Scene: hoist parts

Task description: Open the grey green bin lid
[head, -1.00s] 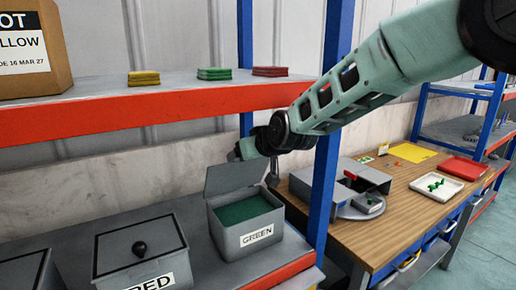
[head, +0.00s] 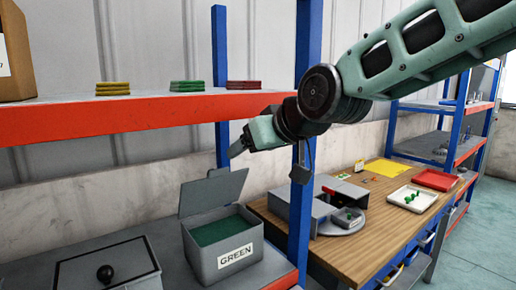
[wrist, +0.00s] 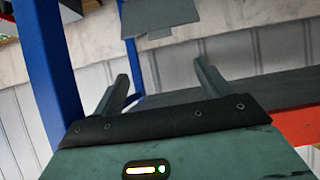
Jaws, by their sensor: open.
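The grey bin (head: 222,246) labelled GREEN stands on the lower shelf in the head view, with green material inside. Its grey lid (head: 213,192) stands raised, tilted up at the back of the bin. My gripper (head: 236,152) is above and to the right of the lid, apart from it. In the wrist view my gripper (wrist: 162,80) has its two fingers wide apart with nothing between them. A grey plate, probably the lid (wrist: 160,17), shows at the top of the wrist view, beyond the fingers.
A blue post (head: 301,150) stands right of the bin, close to my arm. The orange-edged upper shelf (head: 130,122) holds small coloured stacks. A second lidded bin (head: 107,268) is at front left. A wooden workbench (head: 385,225) stands to the right.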

